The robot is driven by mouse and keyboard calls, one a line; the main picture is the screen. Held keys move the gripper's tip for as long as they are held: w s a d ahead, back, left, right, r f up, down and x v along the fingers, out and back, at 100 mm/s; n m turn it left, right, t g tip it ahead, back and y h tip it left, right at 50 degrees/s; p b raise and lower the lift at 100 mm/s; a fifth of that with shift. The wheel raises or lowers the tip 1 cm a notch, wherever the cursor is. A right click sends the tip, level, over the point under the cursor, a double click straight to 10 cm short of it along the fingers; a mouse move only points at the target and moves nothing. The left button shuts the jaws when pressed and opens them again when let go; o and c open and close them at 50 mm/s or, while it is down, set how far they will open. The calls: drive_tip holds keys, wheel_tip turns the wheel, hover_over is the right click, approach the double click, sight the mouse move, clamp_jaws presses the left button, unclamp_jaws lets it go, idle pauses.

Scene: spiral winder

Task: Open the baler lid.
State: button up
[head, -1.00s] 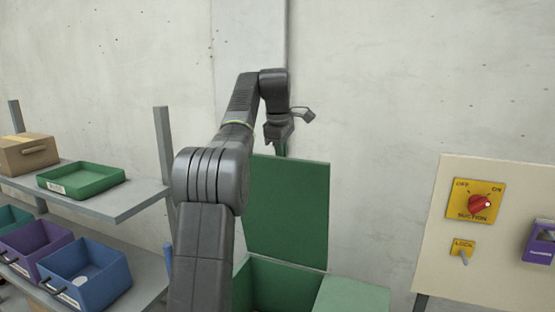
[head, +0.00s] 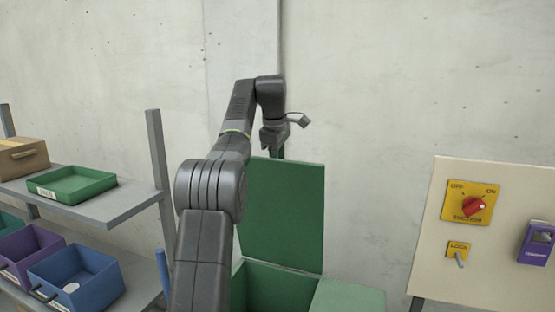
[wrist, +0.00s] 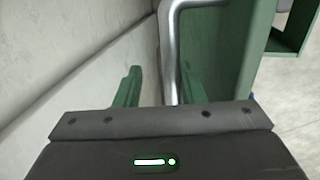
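The baler's green lid (head: 286,210) stands upright above the open green baler box (head: 278,287), at the wall. My gripper (head: 277,152) is at the lid's top edge in the head view, where its fingertips are partly hidden. In the wrist view, its two green fingers (wrist: 163,85) are apart, with a silver bar handle (wrist: 168,45) between them. Gaps show on both sides of the bar. The lid's green panel (wrist: 222,45) is just right of the handle.
A concrete wall (head: 400,80) is close behind the lid. At left, a grey shelf (head: 125,203) holds a green tray (head: 72,185) and bins. At right, a panel (head: 425,240) carries a red suction knob (head: 473,205) and a lock switch (head: 459,259).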

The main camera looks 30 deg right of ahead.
drive_tip(key=shift+s+a+r, duration=0.15)
drive_tip(key=shift+r, duration=0.15)
